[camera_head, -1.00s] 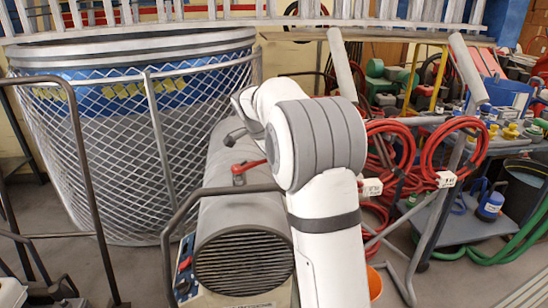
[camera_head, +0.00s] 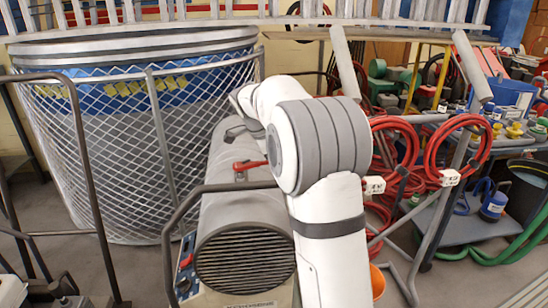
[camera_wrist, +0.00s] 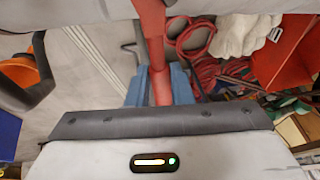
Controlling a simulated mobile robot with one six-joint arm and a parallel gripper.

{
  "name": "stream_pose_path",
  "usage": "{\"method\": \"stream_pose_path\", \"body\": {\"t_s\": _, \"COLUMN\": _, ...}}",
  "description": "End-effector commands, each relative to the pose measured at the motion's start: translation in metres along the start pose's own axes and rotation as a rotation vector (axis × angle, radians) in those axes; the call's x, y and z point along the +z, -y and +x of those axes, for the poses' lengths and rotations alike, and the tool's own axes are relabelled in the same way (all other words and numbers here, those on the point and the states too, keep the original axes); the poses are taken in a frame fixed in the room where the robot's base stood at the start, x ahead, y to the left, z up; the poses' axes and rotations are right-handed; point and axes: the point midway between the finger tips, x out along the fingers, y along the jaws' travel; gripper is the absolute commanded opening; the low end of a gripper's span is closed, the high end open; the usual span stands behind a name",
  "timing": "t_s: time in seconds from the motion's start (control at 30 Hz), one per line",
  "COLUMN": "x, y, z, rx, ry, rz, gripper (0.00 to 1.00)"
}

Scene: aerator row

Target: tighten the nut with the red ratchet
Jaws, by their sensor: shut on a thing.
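In the wrist view a red handle (camera_wrist: 161,82), which looks like the red ratchet, runs from the top edge down between the two blue fingers of my gripper (camera_wrist: 160,87). The fingers are shut on it from either side. The ratchet's head is out of this view, and no nut can be made out. In the head view my white arm covers the gripper and what it holds.
In the head view a grey cylindrical machine (camera_head: 222,205) with a red lever (camera_head: 250,164) stands just left of my arm. A mesh-sided tank (camera_head: 130,150) is behind it. Red hose coils (camera_head: 455,150) hang at right. An orange bucket (camera_head: 376,281) is close by.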

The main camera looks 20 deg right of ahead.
Motion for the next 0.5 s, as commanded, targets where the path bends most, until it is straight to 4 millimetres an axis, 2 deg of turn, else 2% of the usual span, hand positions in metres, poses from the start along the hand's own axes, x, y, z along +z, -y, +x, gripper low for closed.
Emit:
{"method": "stream_pose_path", "body": {"t_s": 0.13, "x": -0.001, "y": -0.010, "z": -0.002, "rx": 0.035, "ry": -0.018, "rz": 0.086, "gripper": 0.00}}
{"method": "stream_pose_path", "body": {"t_s": 0.5, "x": 0.001, "y": -0.015, "z": -0.004, "rx": 0.055, "ry": -0.028, "rz": 0.135, "gripper": 0.00}}
